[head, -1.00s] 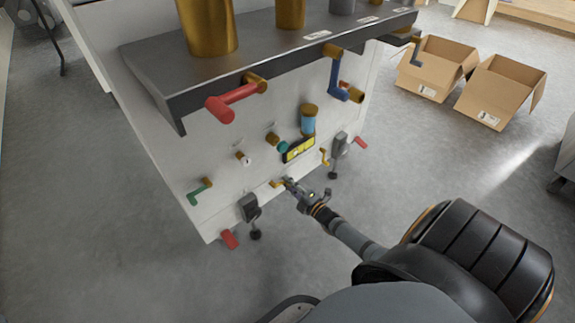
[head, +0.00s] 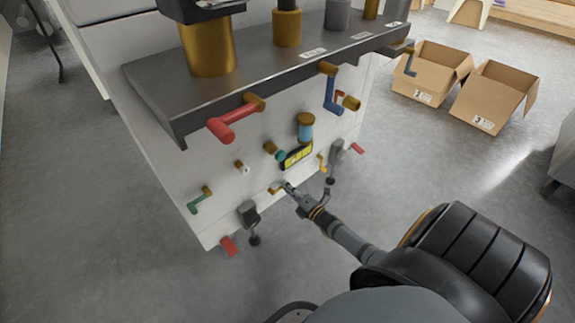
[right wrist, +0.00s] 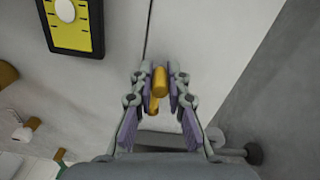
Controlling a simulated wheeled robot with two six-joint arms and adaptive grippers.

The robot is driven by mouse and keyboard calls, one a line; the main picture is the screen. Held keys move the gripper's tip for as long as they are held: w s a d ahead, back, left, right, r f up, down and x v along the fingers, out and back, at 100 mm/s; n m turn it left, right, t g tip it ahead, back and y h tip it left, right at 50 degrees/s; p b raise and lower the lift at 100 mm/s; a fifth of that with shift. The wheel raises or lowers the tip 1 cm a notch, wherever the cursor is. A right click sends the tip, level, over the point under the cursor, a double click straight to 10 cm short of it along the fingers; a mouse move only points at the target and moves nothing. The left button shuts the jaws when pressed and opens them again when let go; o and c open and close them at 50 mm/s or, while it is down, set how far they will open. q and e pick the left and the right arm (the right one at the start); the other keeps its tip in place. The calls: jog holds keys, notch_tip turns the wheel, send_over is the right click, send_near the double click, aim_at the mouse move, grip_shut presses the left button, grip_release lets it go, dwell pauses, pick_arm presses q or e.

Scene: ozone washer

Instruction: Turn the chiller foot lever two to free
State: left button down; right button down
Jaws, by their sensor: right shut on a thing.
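A small yellow lever (head: 276,190) sits low on the front of the white machine (head: 230,220). My right gripper (head: 288,187) reaches it from the lower right in the head view. In the right wrist view the gripper (right wrist: 160,92) is shut on the yellow lever (right wrist: 159,80), with a pad on each side of its grip. A second small yellow lever (head: 322,163) is to the right on the same panel. Red levers stand by the two feet, one at the lower left (head: 229,246) and one at the right (head: 357,148). My left gripper is out of view.
A dark shelf (head: 290,70) juts out above the panel. Its red handle (head: 235,120) and blue handle (head: 332,95) hang over the work area. A black-and-yellow display (head: 297,156) is just above my gripper. Two cardboard boxes (head: 435,72) stand at the back right. The floor in front is clear.

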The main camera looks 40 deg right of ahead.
jog(key=c, duration=1.3)
grip_release()
jog(key=shift+s, duration=0.1)
jog(key=s, duration=0.8)
jog(key=s+d, duration=0.1)
jog(key=s, duration=0.2)
jog(key=shift+s, duration=0.4)
